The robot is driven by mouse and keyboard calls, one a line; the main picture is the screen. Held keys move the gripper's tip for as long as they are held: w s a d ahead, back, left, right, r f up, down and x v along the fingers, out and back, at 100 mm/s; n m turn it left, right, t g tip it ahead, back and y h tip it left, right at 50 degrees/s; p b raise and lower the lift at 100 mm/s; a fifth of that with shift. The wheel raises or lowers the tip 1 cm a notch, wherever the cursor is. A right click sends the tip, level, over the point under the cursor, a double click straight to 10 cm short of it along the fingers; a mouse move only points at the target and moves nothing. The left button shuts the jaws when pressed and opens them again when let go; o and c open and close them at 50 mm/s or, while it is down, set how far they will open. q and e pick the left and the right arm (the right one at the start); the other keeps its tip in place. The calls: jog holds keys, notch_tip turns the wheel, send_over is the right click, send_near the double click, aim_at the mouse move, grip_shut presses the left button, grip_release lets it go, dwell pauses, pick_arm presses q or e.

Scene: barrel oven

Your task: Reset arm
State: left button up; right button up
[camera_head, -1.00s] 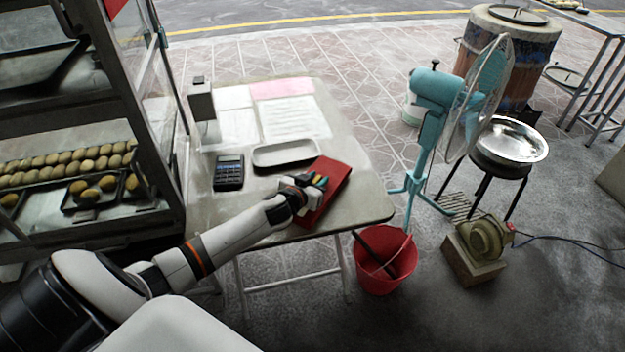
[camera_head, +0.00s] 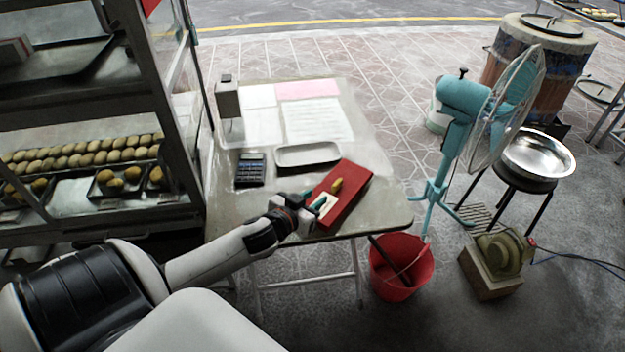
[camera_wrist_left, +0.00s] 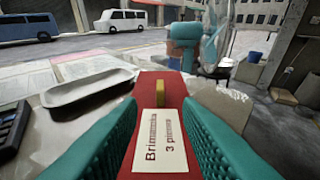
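My left gripper (camera_head: 318,203) is at the near edge of the table, beside the near left edge of a red box (camera_head: 352,188). In the left wrist view its two teal fingers (camera_wrist_left: 160,102) are spread apart with nothing gripped between them. The red box (camera_wrist_left: 150,90) shows past and between the fingers. It has a white printed label (camera_wrist_left: 160,140) and a small yellow piece (camera_wrist_left: 161,95) on top. Whether a finger touches the box, I cannot tell. My right gripper is in neither view.
On the table (camera_head: 385,212) are a white tray (camera_head: 308,155), a calculator (camera_head: 250,169) and papers. A glass cabinet (camera_head: 180,130) with buns stands to the left. A teal fan (camera_head: 455,130) and a red bucket (camera_head: 400,270) stand to the right.

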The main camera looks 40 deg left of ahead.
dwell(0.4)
pick_arm(q)
jog(key=s+d+f+m+g+h, duration=0.1)
jog(key=s+d+f+g, duration=0.1)
jog(key=s+d+g, duration=0.75)
jog(key=s+d+f+m+g, duration=0.2)
jog(key=s+d, duration=0.5)
jog(key=s, duration=0.7)
notch_tip(320, 180, down, 24)
jog(key=s+a+f+g, duration=0.1)
jog(key=s+f, duration=0.7)
jog(key=f, duration=0.1)
jog(key=s+a+f+g, duration=0.1)
jog(key=s+a+f, duration=0.1)
jog(key=s+f, duration=0.7)
jog(key=shift+s+a, duration=0.25)
jog(key=shift+s, duration=0.05)
jog(key=shift+w+f, duration=0.1)
jog(key=shift+w, duration=0.05)
